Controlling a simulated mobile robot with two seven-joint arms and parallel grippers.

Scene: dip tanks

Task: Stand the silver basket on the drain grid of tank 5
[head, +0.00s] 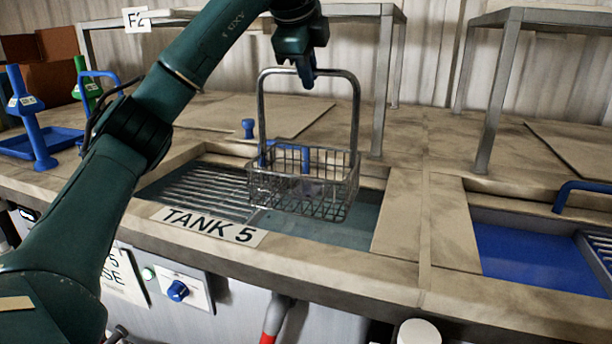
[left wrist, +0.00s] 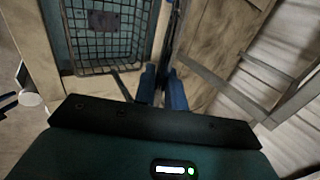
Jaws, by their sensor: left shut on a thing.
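The silver basket (head: 302,184) is a wire basket with a tall handle, hanging upright over tank 5 (head: 370,222) in the head view. My left gripper (head: 306,78) is shut on the top of its handle. The basket also shows in the left wrist view (left wrist: 108,35), with the blue fingertips (left wrist: 162,90) at its handle. A small grey piece seems to lie inside it. The drain grid (head: 205,190) of slats is in the left part of tank 5, left of the basket. The basket appears above the right, liquid-filled part. My right gripper is not in view.
A blue tank (head: 525,262) with a blue handle lies to the right. A label plate reading TANK 5 (head: 209,225) is on the front rim. Metal racks (head: 492,95) stand behind. Blue stands (head: 38,130) are at the far left.

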